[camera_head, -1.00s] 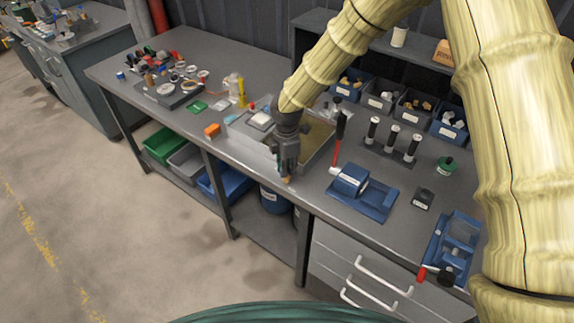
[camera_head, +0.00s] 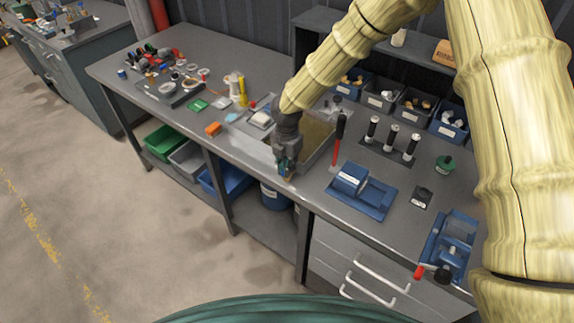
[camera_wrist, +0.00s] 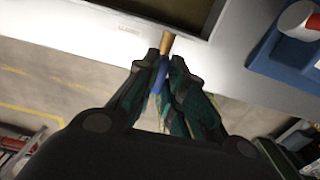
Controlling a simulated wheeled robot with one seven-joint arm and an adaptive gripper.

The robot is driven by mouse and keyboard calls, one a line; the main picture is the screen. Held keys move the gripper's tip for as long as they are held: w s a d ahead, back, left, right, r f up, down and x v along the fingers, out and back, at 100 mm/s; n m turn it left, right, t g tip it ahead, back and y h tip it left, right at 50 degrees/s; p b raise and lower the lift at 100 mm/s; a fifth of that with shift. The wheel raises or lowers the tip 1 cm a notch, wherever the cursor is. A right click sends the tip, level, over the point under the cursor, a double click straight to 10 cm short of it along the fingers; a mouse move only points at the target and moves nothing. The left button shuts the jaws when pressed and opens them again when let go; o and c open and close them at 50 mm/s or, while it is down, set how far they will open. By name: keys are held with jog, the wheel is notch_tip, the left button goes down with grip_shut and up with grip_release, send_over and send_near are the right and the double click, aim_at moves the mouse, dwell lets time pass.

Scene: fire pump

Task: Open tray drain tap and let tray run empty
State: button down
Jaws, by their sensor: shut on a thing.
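The tray (camera_head: 318,135) is set on the workbench, with brownish liquid or a brown floor inside; I cannot tell its level. Its rim and a small label show at the top of the wrist view (camera_wrist: 130,24). The drain tap (camera_wrist: 167,42) sticks out from the tray's front side as a brass-coloured stub with a blue lever (camera_wrist: 158,78). My gripper (camera_wrist: 165,68) is shut on the blue lever, at the bench's front edge. In the head view my gripper (camera_head: 286,172) hides most of the tap. No running liquid is visible.
A blue bucket (camera_head: 274,197) stands below the bench near the tap. A blue vise-like fixture (camera_head: 362,190) and a red-handled tool (camera_head: 337,146) are right of the tray. The floor in front is clear.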

jog(key=shift+s+f, duration=0.15)
jog(key=shift+s, duration=0.05)
jog(key=c, duration=1.5)
grip_release()
jog(key=shift+w, duration=0.1)
notch_tip(320, 180, up, 12)
